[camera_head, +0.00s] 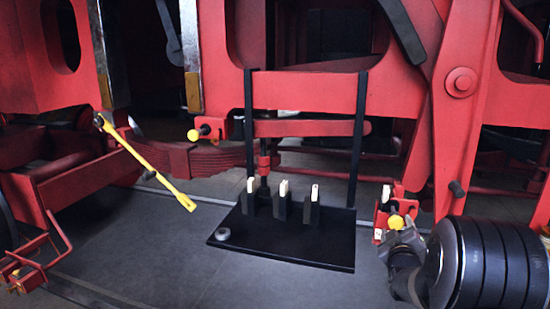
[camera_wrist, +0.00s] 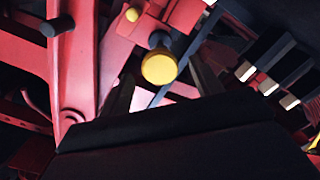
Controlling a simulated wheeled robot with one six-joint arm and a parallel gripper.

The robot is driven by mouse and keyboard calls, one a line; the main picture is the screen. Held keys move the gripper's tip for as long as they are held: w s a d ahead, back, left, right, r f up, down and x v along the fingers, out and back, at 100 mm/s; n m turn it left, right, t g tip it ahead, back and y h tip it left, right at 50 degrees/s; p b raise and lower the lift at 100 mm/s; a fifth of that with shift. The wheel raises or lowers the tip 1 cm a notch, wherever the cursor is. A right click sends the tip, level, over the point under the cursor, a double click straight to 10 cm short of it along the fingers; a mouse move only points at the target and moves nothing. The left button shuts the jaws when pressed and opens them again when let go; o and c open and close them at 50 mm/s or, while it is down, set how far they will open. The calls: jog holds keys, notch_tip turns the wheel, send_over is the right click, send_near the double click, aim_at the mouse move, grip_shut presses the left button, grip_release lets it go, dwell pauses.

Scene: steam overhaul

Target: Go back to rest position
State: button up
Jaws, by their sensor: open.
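My gripper (camera_head: 398,240) is at the lower right of the head view, at the end of my dark, ribbed arm. It is open, just below and in front of a yellow knob (camera_head: 396,222) on a small red fitting of the locomotive frame. In the wrist view the yellow knob (camera_wrist: 160,67) lies ahead of the dark gripper body, near the fingers. The fingers hold nothing that I can see. Whether they touch the knob I cannot tell.
A black tray (camera_head: 280,250) with three white-tipped blocks hangs from black straps at the centre. A second yellow knob (camera_head: 193,135) and a slanting yellow bar (camera_head: 150,165) are to the left. Red frame members (camera_head: 465,110) stand close by my gripper. The grey floor (camera_head: 140,250) is open at lower left.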

aim_at(394, 213)
jog(key=p+x, duration=0.3)
jog(key=x, duration=0.5)
jog(key=shift+f, duration=0.1)
